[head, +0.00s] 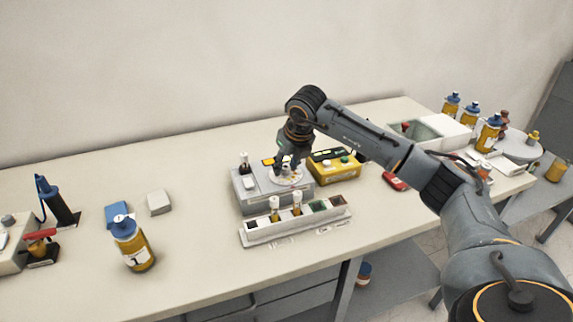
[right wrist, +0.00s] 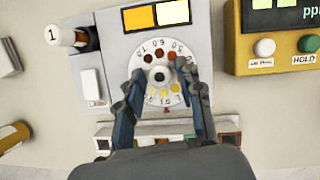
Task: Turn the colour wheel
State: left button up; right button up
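The colour wheel (right wrist: 160,93) is a white dial with red, brown and yellow dots and numbers around a dark central hub. It lies on top of a grey comparator box (head: 246,199), below a window with an orange and a pale yellow half (right wrist: 155,17). My right gripper (right wrist: 160,72) points down over the wheel. Its two fingers are apart, one at each side of the dial, with the hub between them. I cannot tell whether the fingertips touch the wheel. In the head view my right gripper (head: 287,167) partly hides the wheel (head: 288,180). My left gripper is not in view.
A rack with tubes (head: 295,223) stands in front of the box. A yellow meter (head: 334,166) is close on its right. A capped tube marked 1 (right wrist: 66,36) stands at the box's left.

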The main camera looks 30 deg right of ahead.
jog(key=shift+r, duration=0.1)
jog(key=v, duration=1.1)
jog(key=shift+s+r, duration=0.15)
jog(key=shift+r, duration=0.25)
